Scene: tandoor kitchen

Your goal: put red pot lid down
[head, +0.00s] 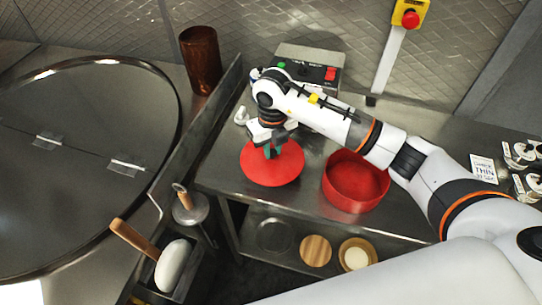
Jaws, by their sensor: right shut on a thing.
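The red pot lid (259,175) is a round red disc over the left part of the steel counter. My right gripper (273,150) points down at its middle and is shut on it, hiding the knob. I cannot tell whether the lid touches the counter. The red pot (355,184) stands open on the counter to the right of the lid, partly hidden behind my right arm. My left gripper is not in view.
A control box (330,73) with buttons stands behind the arm. A dark red tumbler (201,60) stands at the back left. The large round tandoor lid (75,170) is at left. Wooden-handled tools (172,265) sit below left. White cups (520,152) are at far right.

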